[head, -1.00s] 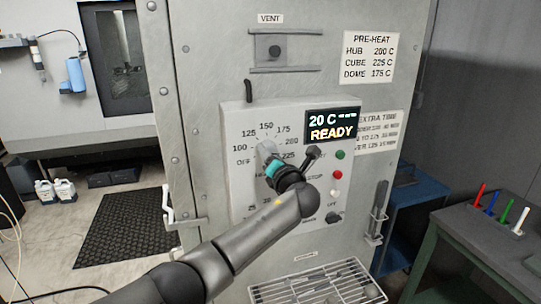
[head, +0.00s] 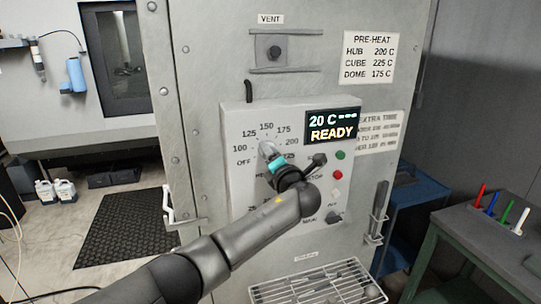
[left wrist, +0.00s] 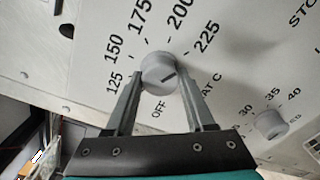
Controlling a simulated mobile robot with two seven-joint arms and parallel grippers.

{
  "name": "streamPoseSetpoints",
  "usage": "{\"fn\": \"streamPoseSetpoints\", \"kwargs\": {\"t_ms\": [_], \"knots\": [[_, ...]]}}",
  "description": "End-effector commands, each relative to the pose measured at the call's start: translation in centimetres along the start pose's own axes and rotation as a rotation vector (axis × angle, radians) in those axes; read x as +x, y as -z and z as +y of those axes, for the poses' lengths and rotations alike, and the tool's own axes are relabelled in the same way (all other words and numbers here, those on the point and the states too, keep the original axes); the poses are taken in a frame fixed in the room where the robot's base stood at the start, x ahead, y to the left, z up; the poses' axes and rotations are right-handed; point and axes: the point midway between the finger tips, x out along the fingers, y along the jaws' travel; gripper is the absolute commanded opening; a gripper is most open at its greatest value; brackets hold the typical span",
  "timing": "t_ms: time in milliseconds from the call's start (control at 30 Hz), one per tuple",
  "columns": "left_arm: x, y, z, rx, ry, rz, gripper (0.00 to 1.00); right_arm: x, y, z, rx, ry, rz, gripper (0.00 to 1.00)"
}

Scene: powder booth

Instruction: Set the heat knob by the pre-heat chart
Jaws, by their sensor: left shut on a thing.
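The grey heat knob (left wrist: 153,68) sits on the control panel (head: 240,190), ringed by marks from OFF and 100 up to 225. My left gripper (left wrist: 160,76) is shut on it, one finger on each side. The dark line on the knob seems to point toward 225 in the left wrist view. The display (head: 332,125) reads 20 C and READY. My right gripper is out of view.
A second knob (left wrist: 270,125) with marks 30, 35, 40 is beside the heat knob. Green (head: 340,155) and red (head: 338,175) buttons are right of my wrist. An extra-time sign (head: 380,130) hangs below the chart. A wire rack (head: 318,285) juts out below.

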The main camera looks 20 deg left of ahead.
Motion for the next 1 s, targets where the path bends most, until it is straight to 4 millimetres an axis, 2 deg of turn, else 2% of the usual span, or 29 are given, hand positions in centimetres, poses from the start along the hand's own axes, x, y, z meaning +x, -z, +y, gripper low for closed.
{"fn": "streamPoseSetpoints", "kwargs": {"t_ms": [100, 133, 367, 733, 1000], "knots": [[0.1, 0.0, 0.1, 0.003, -0.003, 0.0, 0.0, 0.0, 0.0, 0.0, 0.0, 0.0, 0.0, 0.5], [0.1, 0.0, 0.1, 0.003, -0.003, 0.0, 0.56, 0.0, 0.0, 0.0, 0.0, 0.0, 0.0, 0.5], [0.1, 0.0, 0.1, 0.002, -0.002, 0.0, 0.82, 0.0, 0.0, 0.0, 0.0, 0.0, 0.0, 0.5], [-0.3, 0.0, 0.0, 0.0, -0.001, -0.001, 0.84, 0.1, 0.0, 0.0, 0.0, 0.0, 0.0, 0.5], [-2.9, 0.1, -0.1, 0.0, 0.002, -0.002, 0.84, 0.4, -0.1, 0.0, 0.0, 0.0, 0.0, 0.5]]}}
